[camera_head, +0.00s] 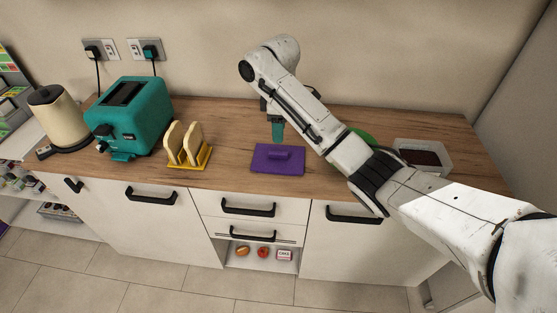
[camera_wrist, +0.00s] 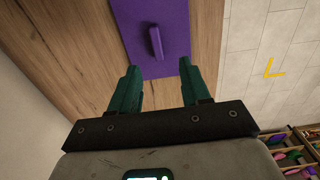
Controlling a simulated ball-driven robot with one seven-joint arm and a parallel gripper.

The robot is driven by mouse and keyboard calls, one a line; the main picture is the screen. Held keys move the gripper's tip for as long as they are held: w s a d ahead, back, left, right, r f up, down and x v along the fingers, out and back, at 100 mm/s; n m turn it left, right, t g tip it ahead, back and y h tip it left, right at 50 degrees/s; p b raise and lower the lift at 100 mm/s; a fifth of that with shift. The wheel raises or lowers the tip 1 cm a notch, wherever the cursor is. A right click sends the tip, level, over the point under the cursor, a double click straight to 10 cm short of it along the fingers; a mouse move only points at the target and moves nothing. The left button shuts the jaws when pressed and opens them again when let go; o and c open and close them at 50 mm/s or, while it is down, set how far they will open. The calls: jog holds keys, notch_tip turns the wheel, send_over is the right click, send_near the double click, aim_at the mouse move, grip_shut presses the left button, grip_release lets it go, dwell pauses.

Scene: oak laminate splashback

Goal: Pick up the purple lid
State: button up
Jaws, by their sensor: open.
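The purple lid (camera_head: 268,163) is a flat rectangle with a raised handle in its middle. It lies on the wooden countertop near the front edge, right of the toast rack. In the wrist view the lid (camera_wrist: 174,55) shows at the top centre, its handle (camera_wrist: 156,42) standing up beyond the fingertips. My gripper (camera_wrist: 159,68) is open and empty, with its two teal fingers spread on either side of the lid's near end. In the head view the teal fingers (camera_head: 278,131) show just behind the lid. Whether they touch it I cannot tell.
A yellow toast rack (camera_head: 188,160) with bread, a teal toaster (camera_head: 131,115) and a cream kettle (camera_head: 58,113) stand to the left. A white container (camera_head: 437,166) with dark contents is at the right. A green object (camera_head: 366,137) is partly hidden behind my arm. Cupboards and drawers lie below.

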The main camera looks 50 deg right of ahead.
aim_at(278, 153)
jog(key=f, duration=0.9)
jog(key=shift+w+d+p, duration=0.15)
jog(key=shift+w+p, duration=0.05)
jog(key=shift+p, duration=0.2)
jog(key=shift+c, duration=0.2)
grip_shut()
